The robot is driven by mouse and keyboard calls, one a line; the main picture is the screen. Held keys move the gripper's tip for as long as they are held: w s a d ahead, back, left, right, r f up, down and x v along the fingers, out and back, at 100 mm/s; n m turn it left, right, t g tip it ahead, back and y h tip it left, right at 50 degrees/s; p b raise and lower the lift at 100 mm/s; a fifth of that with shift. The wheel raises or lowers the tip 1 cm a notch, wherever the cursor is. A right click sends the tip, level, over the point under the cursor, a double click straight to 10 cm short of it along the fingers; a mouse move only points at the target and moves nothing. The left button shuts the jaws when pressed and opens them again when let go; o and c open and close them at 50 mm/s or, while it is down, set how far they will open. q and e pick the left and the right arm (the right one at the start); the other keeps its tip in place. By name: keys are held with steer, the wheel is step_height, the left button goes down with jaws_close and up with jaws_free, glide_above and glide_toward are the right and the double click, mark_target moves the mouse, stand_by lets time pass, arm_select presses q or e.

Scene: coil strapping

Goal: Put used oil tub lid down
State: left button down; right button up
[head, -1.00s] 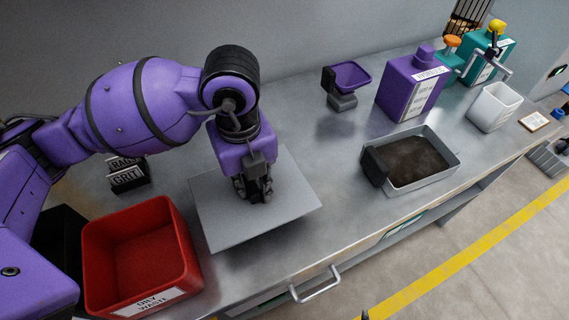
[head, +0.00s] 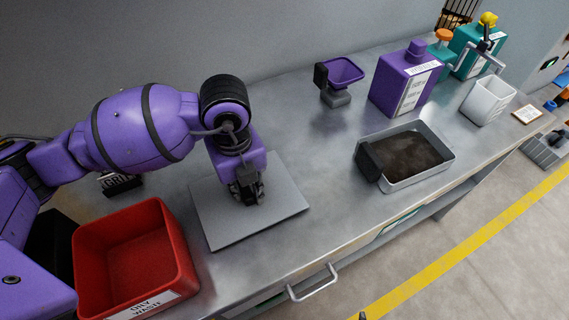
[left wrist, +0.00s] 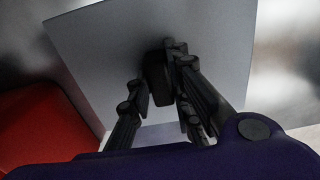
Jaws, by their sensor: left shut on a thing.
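The tub lid (head: 228,224) is a flat grey plate in the middle left of the head view. It lies flat on the steel bench or just above it; the contact underneath is hidden. My left gripper (head: 248,196) points down over the lid's middle and is shut on its handle. In the left wrist view, the fingers (left wrist: 162,92) close around the black handle (left wrist: 157,80), above the lid (left wrist: 100,50). The used oil tub (head: 447,158), a grey tray with dark oil and a black block on its left side, stands open to the right. My right gripper is not in view.
A red oily waste bin (head: 165,238) stands close to the lid's left. A dark labelled holder (head: 121,184) is behind it. Bench between lid and tub is clear.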

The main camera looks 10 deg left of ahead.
arm_select(q)
steer(key=c, duration=1.6)
jaws_free()
steer(key=shift+f, duration=0.1)
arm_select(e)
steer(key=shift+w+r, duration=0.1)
arm_select(q)
steer(key=shift+r, duration=0.5)
step_height(320, 180, up, 12)
steer(key=shift+f+p, duration=0.25)
steer(key=shift+p, duration=0.25)
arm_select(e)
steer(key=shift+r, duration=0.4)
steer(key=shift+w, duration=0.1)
